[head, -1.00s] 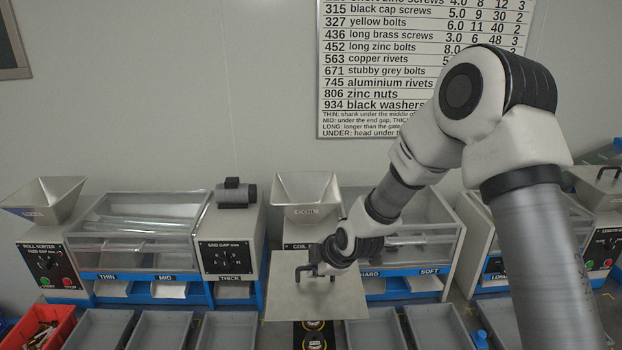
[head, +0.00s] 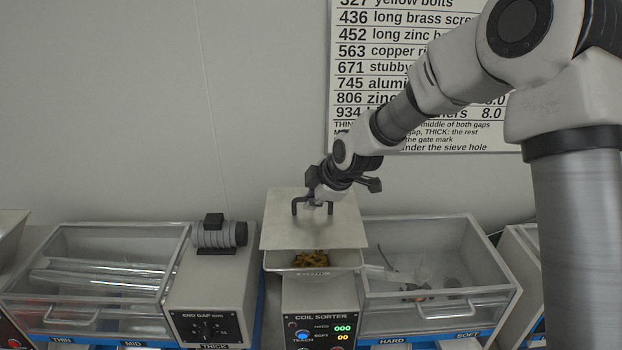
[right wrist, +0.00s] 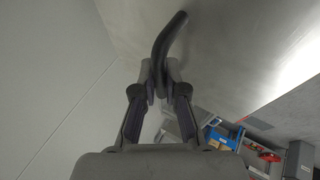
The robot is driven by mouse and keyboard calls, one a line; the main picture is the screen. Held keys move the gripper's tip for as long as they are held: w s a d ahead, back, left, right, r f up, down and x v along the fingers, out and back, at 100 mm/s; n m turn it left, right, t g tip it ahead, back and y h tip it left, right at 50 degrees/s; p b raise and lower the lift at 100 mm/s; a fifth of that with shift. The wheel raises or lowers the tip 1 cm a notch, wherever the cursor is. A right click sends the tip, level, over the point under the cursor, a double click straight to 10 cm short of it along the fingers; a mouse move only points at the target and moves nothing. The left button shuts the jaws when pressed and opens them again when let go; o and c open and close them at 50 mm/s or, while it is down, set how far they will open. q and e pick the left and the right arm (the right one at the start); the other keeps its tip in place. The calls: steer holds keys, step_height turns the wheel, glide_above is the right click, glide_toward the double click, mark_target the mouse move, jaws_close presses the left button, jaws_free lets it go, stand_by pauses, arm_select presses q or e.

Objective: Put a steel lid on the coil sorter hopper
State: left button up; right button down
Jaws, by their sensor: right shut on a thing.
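A square steel lid (head: 290,232) with a dark bar handle hangs from my right gripper (head: 316,201), which is shut on the handle. The right wrist view shows the fingers of the right gripper (right wrist: 158,80) closed on the dark handle (right wrist: 166,45), with the lid (right wrist: 225,40) beyond. The coil sorter hopper (head: 340,259) is a steel funnel on the coil sorter (head: 318,318). Brass-coloured pieces (head: 311,259) show inside it. The lid is over the hopper's back part, and its front edge leaves the front open. Whether lid and rim touch, I cannot tell. My left gripper is not in view.
Left of the hopper stands a machine with a clear-covered box (head: 100,265) and a grey cylindrical motor (head: 219,234). Right of it is the coil sorter's clear-covered box (head: 438,262). A printed chart (head: 430,80) hangs on the wall behind.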

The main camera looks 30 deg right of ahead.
mark_target(310, 218)
steer(key=shift+r, duration=0.1)
steer(key=shift+s+a+r+b, duration=0.2)
steer(key=shift+s+a+b, duration=0.2)
steer(key=shift+s+a, duration=0.55)
steer(key=shift+s+d+f, duration=0.1)
steer(key=shift+s+f, duration=0.1)
steer(key=shift+s, duration=0.2)
steer(key=f, duration=0.1)
steer(key=w+f+b, duration=0.1)
steer(key=d+f+b, duration=0.1)
steer(key=shift+w+f, duration=0.1)
steer(key=shift+w, duration=0.15)
steer(key=shift+w+f, duration=0.1)
steer(key=shift+f, duration=0.1)
steer(key=shift+a+b, duration=0.1)
steer(key=shift+b, duration=0.25)
steer(key=shift+s+a+r, duration=0.2)
steer(key=shift+s+r, duration=0.1)
steer(key=shift+s, duration=0.2)
steer(key=shift+w+d+f, duration=0.2)
steer(key=shift+f, duration=0.1)
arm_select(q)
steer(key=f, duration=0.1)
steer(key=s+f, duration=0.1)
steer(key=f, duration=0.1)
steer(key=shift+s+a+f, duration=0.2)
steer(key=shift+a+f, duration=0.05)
